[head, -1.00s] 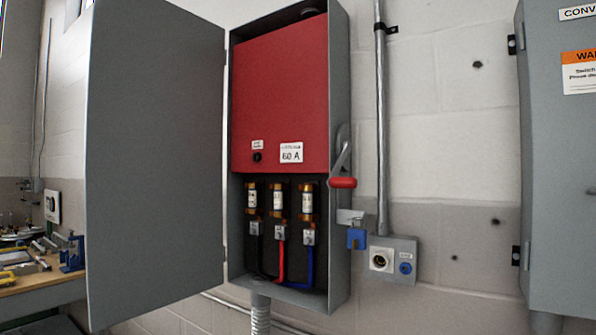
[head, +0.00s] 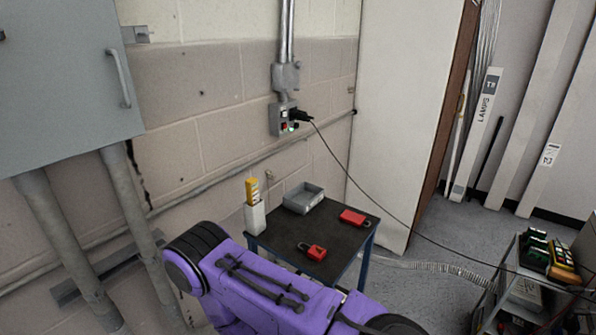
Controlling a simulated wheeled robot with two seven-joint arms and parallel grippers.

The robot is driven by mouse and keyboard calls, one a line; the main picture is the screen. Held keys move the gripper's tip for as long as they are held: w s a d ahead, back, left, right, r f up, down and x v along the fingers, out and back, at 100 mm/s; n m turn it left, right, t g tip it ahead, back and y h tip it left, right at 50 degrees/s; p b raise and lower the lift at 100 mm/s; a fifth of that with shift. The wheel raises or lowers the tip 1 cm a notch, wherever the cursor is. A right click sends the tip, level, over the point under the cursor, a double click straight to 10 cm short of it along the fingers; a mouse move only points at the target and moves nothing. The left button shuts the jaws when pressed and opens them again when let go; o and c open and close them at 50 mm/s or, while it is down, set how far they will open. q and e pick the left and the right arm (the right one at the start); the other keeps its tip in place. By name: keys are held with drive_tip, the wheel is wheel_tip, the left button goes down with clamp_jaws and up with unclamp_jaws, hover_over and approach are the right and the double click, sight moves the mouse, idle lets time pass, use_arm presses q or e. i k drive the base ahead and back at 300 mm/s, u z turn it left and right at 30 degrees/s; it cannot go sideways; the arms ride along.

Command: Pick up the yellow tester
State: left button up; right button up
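A yellow tester (head: 252,189) stands upright in a pale holder (head: 255,218) at the left corner of a small dark-topped table (head: 285,236). Only its upper part shows above the holder; the lower part is hidden inside. A purple arm part of mine crosses the bottom of the head view, in front of the table's near side. Neither of my grippers shows in the head view.
On the table are a grey tray (head: 303,198) and two red padlock-like items (head: 313,251) (head: 353,217). A black cord (head: 348,172) runs from a wall outlet box (head: 284,119) past the table to a cluttered cart (head: 519,290). A grey cabinet (head: 65,75) hangs at left.

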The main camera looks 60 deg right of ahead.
sight(251, 184)
drive_tip(key=z, duration=2)
